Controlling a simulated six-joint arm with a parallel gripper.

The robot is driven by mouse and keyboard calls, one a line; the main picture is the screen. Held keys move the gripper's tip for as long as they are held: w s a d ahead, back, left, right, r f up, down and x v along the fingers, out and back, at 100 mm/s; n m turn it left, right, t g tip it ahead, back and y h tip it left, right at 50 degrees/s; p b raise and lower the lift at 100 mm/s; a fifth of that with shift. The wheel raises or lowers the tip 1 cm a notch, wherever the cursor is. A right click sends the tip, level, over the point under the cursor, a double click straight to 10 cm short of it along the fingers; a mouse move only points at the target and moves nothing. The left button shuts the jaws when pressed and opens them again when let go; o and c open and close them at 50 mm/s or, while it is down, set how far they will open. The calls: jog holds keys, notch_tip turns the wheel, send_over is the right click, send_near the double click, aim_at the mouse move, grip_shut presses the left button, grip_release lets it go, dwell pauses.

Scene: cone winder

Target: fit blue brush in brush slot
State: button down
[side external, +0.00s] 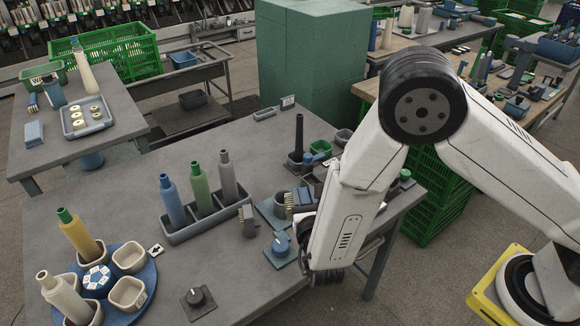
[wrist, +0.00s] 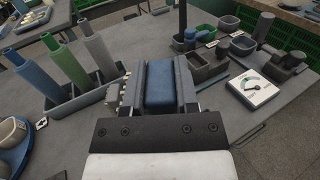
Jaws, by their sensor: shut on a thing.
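My gripper (wrist: 158,84) is shut on the blue brush (wrist: 160,88), with a grey finger on each side of its block. In the side view the blue brush (side external: 302,199) is partly hidden by my arm, low over the right part of the grey table; pale bristles show at its left. I cannot tell whether it touches anything below. A grey block with pale bristles (side external: 248,219) stands on the table to the left of my gripper. I cannot make out the brush slot for certain; my gripper and arm cover part of that area.
A grey tray (side external: 178,237) holds blue, green and grey bottles to the left. A blue round carousel (side external: 147,273) stands at the front left. A blue knob (side external: 281,243), a black knob (side external: 197,297) and a tall dark post (side external: 299,135) are nearby. A white dial (wrist: 252,88) lies to the right.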

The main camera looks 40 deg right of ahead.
jog(key=a+n+t+y, duration=0.2)
jog(key=a+n+y, duration=0.3)
jog(key=a+y, duration=0.3)
jog(key=shift+a+r, duration=0.15)
jog(key=shift+a, duration=1.1)
jog(key=shift+w, duration=0.15)
jog(key=w+a+f, duration=0.2)
jog(key=w+f, duration=0.2)
jog(key=w, duration=0.2)
jog(key=w+a+f, duration=0.3)
jog(key=w+f, duration=0.2)
jog(key=w, duration=0.1)
jog(key=shift+w+a+f, duration=0.15)
jog(key=shift+a+f, duration=0.1)
jog(key=shift+w+a+f, duration=0.1)
jog(key=shift+w+f, duration=0.05)
jog(key=shift+f, duration=1.6)
